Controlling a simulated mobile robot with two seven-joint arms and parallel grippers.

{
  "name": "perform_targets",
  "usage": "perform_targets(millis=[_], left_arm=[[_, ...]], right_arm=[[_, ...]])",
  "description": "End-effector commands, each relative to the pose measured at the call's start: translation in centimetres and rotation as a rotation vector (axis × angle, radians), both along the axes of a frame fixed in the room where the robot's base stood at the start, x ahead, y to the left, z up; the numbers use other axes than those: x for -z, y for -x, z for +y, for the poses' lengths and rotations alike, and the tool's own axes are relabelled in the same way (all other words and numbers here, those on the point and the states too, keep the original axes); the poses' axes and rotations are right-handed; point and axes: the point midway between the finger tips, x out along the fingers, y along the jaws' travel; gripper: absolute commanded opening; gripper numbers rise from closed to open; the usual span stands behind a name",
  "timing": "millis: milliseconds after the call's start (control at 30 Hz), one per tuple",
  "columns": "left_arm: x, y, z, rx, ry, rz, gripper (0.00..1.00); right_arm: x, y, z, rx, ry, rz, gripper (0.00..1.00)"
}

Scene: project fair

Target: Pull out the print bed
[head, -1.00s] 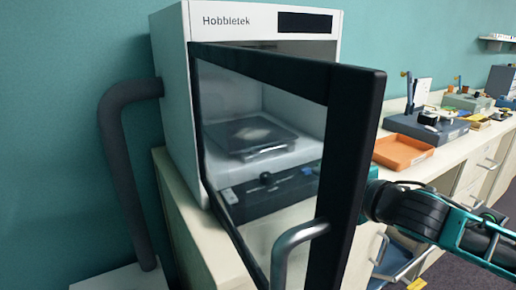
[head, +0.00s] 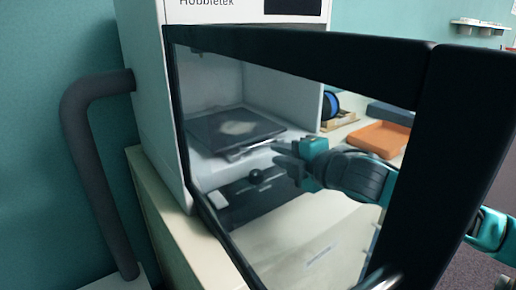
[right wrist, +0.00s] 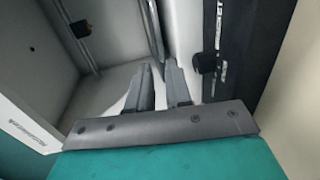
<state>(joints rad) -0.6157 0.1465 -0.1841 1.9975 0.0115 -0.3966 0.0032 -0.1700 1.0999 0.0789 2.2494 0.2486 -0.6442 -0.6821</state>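The white printer (head: 146,100) has its black-framed glass door (head: 300,60) swung open across the head view. Behind the glass, the dark print bed (head: 222,126) lies flat in the chamber with a pale smudge on top. A light bar-like handle (head: 250,149) shows at its front edge. My right gripper (head: 280,155) is seen through the glass, just right of and near the handle. Its fingers are apart and nothing shows between them. In the right wrist view, the open fingers (right wrist: 158,78) point toward a grey bar (right wrist: 153,28); contact cannot be told. My left gripper is out of view.
A dark front panel with a black knob (head: 255,176) lies below the bed. The door's wide frame and door handle (head: 380,280) stand close in front. An orange tray (head: 380,138) and a blue spool (head: 330,105) sit on the counter to the right.

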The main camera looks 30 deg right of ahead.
Motion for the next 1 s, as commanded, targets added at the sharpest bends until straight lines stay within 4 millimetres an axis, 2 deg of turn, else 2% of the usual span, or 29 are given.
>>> perform_targets(millis=[700,1000], left_arm=[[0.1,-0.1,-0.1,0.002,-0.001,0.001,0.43],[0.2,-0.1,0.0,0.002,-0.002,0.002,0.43]], right_arm=[[1.6,-7.4,0.6,0.000,-0.002,0.000,0.19],[1.8,-8.6,0.8,-0.002,0.002,0.001,0.19]])
